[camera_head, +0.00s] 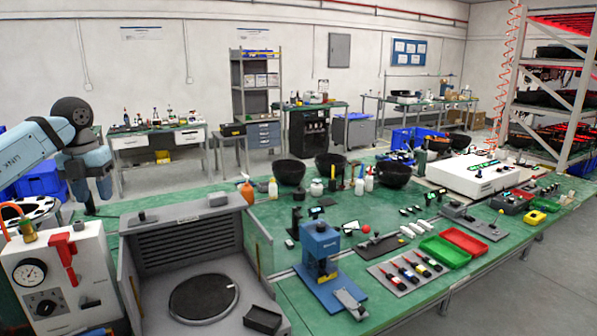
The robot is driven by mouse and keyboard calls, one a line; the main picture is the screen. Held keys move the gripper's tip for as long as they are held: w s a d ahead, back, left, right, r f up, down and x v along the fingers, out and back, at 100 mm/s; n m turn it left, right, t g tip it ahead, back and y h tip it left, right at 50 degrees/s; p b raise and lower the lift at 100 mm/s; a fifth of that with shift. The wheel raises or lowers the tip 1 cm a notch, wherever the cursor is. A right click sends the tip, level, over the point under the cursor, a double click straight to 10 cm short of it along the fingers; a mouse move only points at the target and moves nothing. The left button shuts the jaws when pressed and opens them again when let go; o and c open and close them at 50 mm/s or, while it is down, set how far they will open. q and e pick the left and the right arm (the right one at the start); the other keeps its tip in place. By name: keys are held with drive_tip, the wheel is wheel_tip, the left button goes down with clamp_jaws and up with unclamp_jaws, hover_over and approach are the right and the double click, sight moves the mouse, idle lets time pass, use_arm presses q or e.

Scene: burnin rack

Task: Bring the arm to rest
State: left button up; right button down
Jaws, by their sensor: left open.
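My left arm (88,160), light blue with dark joints, comes in from the left edge and bends downward. My left gripper (88,204) hangs at its lower end, small and dark, above the left end of the green bench, behind the white gauge box. It is open, and I see nothing held in it. My right gripper does not show.
A white box with a gauge (62,284) and a grey booth with a round dark plate (203,297) stand in front. The green bench (270,222) holds a blue press (319,247), black bowls (394,174), bottles, trays and tools. A rack stands right.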

use_arm(q)
drive_tip(key=d+f+m+h, duration=0.3)
drive_tip(key=d+f+h, duration=0.2)
drive_tip(key=d+f, duration=0.9)
drive_tip(key=s+d+f+n+t+h+p, duration=0.1)
drive_tip(key=s+d+f+n+h, duration=0.2)
drive_tip(key=d, duration=0.5)
drive_tip(key=s+d+f+t+h+p, duration=0.1)
drive_tip(key=s+d+h, duration=0.2)
drive_tip(key=d+h, duration=0.35)
drive_tip(key=s+d+f+n+t+h+p, duration=0.15)
drive_tip(key=s+d+h, duration=0.25)
drive_tip(key=d, duration=0.4)
drive_tip(key=s+a+f+n+t+y+p, duration=0.1)
drive_tip(key=s+a+f+n+t+y, duration=0.2)
drive_tip(key=s+f+n+y, duration=0.5)
drive_tip(key=s+a+f+n+t+y+p, duration=0.1)
drive_tip(key=s+a+f+n+t+y, duration=0.3)
drive_tip(key=s+f+n+y, duration=0.4)
drive_tip(key=s+a+f+n, duration=0.1)
drive_tip(key=s+f+n, duration=0.6)
drive_tip(key=n, duration=0.6)
drive_tip(key=shift+s, duration=0.65)
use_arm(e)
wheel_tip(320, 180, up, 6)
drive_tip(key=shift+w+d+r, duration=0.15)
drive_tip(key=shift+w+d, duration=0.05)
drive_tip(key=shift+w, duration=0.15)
